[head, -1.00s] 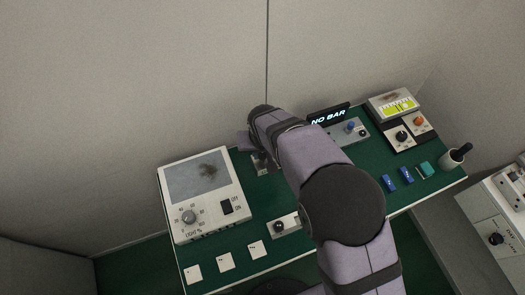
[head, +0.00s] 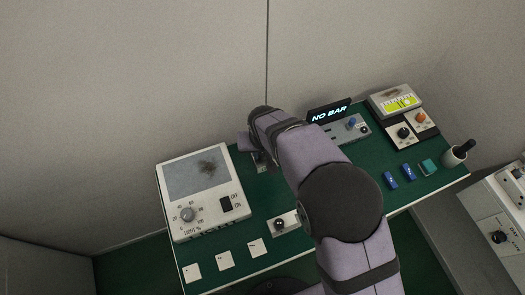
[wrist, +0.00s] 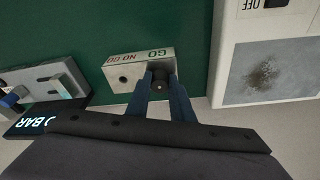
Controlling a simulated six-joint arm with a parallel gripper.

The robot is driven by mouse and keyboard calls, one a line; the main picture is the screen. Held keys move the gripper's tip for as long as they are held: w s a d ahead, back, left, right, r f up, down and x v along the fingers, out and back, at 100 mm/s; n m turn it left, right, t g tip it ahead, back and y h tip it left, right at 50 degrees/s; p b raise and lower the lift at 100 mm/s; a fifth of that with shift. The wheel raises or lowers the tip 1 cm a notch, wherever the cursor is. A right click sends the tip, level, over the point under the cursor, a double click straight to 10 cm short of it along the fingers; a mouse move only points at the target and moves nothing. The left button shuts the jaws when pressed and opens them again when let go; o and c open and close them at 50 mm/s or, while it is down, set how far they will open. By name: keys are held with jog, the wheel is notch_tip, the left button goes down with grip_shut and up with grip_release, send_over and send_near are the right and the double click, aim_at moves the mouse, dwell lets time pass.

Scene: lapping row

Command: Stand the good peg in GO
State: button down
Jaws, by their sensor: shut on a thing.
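In the wrist view, my gripper (wrist: 160,78) is shut on a dark round peg (wrist: 160,87), held between two blue fingers. The peg is over the GO end of a pale block (wrist: 139,62) marked GO and NO-GO. Whether the peg is in the GO hole or just above it, I cannot tell. The NO-GO end shows an open hole. In the head view, the block (head: 260,167) is partly seen behind my arm, and my gripper and the peg are mostly hidden.
A light box (head: 205,220) with a dial and switch stands left of the block. A NO BAR display (head: 330,113) stands to the right. Blue pieces (head: 390,180), a teal piece (head: 428,167) and a cup (head: 453,156) are at the right. White labels line the front edge.

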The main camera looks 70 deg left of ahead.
jog(key=c, duration=1.5)
grip_release()
jog(key=shift+b+v, duration=1)
jog(key=shift+v, duration=2.7)
